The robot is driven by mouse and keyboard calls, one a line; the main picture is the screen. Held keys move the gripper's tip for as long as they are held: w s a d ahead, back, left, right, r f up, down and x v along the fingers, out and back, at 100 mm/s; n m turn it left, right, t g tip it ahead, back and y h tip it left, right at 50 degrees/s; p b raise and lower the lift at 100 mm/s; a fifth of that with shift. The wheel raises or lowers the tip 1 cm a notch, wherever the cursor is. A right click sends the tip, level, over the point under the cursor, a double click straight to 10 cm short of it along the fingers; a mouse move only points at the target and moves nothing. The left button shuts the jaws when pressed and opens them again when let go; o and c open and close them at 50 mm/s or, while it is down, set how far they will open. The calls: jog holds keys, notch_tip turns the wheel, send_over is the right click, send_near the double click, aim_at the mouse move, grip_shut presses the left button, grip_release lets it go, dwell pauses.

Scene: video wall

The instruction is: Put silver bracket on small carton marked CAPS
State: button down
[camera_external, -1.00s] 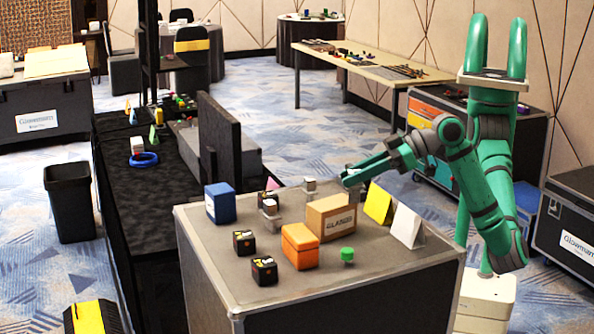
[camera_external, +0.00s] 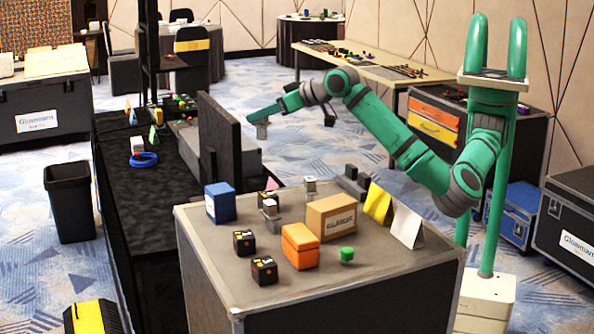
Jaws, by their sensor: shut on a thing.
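My gripper (camera_external: 256,116) is raised above and behind the case top, at the end of my outstretched arm. It is shut on a small grey piece that hangs below its tip, which looks like the silver bracket (camera_external: 262,131).
The grey case top (camera_external: 375,262) also holds a brown carton (camera_external: 331,217) that seems marked GLANDS, a green knob (camera_external: 347,255), yellow (camera_external: 377,204) and white (camera_external: 407,226) folded cards, small silver pieces (camera_external: 310,186) and dark grey blocks (camera_external: 354,184). A black screen (camera_external: 220,142) stands left of my gripper.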

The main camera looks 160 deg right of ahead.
jog(key=shift+w+d+f, duration=1.25)
jog(key=shift+d+f, duration=0.35)
jog(key=shift+f, duration=0.45)
jog(key=shift+w+d+f, duration=1.3)
jog(key=shift+d+f, duration=0.25)
jog(key=shift+f, duration=0.45)
jog(key=shift+w+d+f, duration=1.25)
jog(key=shift+d+f, duration=0.35)
jog(key=shift+f, duration=0.45)
jog(key=shift+f, duration=0.1)
jog(key=c, duration=1.5)
grip_release()
jog(key=v, duration=1.2)
